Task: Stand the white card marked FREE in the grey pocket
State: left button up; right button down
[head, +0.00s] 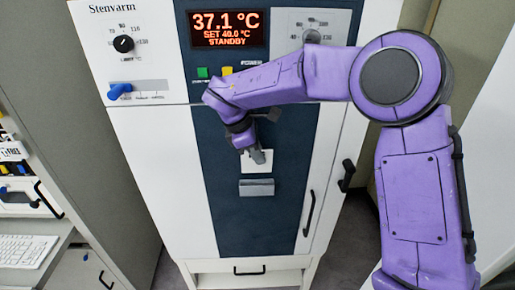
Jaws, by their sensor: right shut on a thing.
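A white card (249,166) is in the jaws of my right gripper (259,156), in front of the dark blue door panel. No marking on the card can be read from here, and my fingers cover part of it. The card is roughly upright, just above the grey pocket (257,189), with a small dark gap seen between its lower edge and the pocket. The pocket is a shallow grey holder on the door. My left gripper is out of view.
The cabinet (155,150) carries a display (227,29) reading 37.1 °C, set 40.0 °C, standby. A door handle (309,214) is right of the pocket. At the left edge are a small white holder (12,151) that seems to read FREE and a keyboard (20,250).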

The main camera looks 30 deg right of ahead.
aim_at(259, 167)
jog(key=shift+w+f, duration=0.1)
jog(key=shift+f, duration=1.75)
jog(key=shift+d+f+b, duration=0.1)
jog(key=shift+f+b, duration=0.3)
jog(key=shift+b, duration=0.15)
jog(key=shift+d+f+b, duration=0.1)
jog(key=shift+f+b, duration=0.05)
jog(key=shift+b, duration=0.35)
